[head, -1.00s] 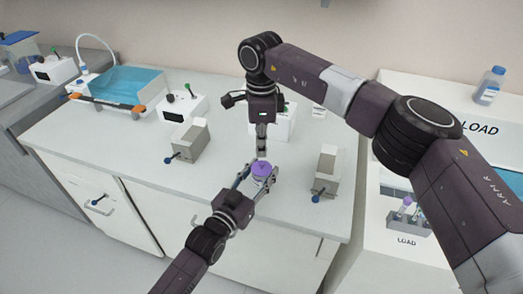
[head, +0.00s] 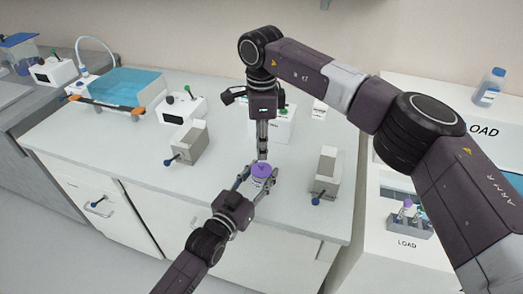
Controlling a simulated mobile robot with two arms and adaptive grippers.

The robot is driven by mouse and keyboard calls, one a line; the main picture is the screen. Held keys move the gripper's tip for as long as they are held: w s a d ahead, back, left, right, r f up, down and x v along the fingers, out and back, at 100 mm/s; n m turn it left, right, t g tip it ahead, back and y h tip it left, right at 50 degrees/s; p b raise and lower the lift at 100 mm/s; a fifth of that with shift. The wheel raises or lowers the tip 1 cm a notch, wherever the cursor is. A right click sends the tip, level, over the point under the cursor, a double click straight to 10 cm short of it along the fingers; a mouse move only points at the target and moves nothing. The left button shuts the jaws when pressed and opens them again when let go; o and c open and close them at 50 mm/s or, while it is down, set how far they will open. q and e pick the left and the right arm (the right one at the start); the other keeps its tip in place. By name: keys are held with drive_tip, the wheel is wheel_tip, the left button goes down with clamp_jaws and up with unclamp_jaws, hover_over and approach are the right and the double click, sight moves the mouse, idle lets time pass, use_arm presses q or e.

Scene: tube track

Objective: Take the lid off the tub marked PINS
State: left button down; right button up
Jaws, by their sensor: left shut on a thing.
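A small tub with a purple lid (head: 262,170) stands upright near the front edge of the bench; a little of its pale body shows below the lid. Any marking on it is too small to read. My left gripper (head: 258,183) reaches in from the front, its fingers on either side of the tub, and is shut on it. My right gripper (head: 262,152) points straight down just above and behind the lid. Its fingers look narrow from this angle, and I cannot tell whether they touch the lid or how far apart they are.
A grey block-shaped device with a blue knob (head: 187,143) stands left of the tub, another (head: 326,174) to the right. White boxes stand behind. A blue-topped bath (head: 125,85) is at the back left. A tube rack (head: 407,222) is at the right. The bench's left front is clear.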

sight(262, 164)
use_arm(q)
drive_tip(key=shift+r, duration=0.1)
use_arm(e)
wheel_tip(262, 164, up, 10)
drive_tip(key=shift+r, duration=0.1)
use_arm(q)
drive_tip(key=c, duration=1.1)
unclamp_jaws()
